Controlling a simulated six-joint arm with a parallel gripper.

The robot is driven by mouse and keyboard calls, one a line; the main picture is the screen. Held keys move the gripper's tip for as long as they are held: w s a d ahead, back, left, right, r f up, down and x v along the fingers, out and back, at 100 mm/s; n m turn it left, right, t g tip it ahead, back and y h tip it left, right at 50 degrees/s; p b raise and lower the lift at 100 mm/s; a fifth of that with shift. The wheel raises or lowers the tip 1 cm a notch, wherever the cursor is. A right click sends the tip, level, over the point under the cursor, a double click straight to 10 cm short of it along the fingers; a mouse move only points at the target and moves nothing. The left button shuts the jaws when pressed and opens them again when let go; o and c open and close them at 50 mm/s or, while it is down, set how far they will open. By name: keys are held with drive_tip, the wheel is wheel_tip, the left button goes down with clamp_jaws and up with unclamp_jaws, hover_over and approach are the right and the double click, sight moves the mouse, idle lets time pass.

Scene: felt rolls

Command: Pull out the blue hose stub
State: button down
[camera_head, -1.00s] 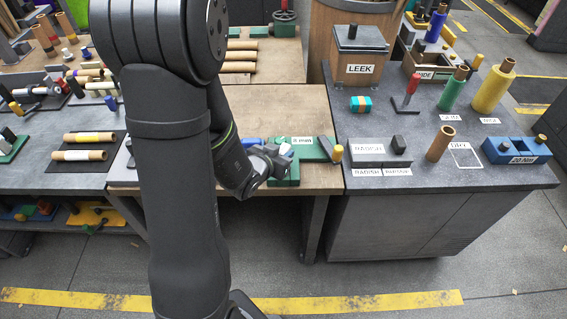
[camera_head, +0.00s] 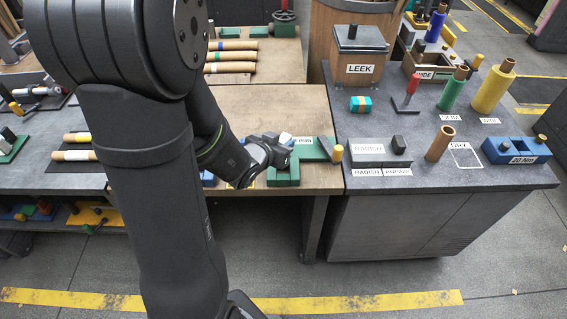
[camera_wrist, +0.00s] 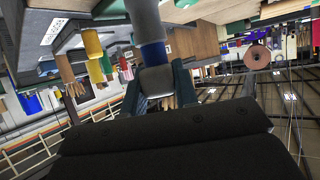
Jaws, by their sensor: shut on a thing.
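In the wrist view, my gripper (camera_wrist: 160,85) has its two fingers closed on the pale grey end of the blue hose stub (camera_wrist: 153,54). A blue section shows just beyond the fingertips, and a thicker grey cylinder (camera_wrist: 145,18) lies in line beyond it. I cannot tell whether the blue stub is still seated in that cylinder. In the head view, my gripper (camera_head: 275,152) is at the green fixture (camera_head: 285,178) near the front edge of the wooden table. The stub is not clearly visible there, and my wrist hides part of the fixture.
Cardboard rolls (camera_head: 230,56) lie behind. The wooden top behind my gripper is mostly clear.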

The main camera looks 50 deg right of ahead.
drive_tip(key=shift+r, duration=1.25)
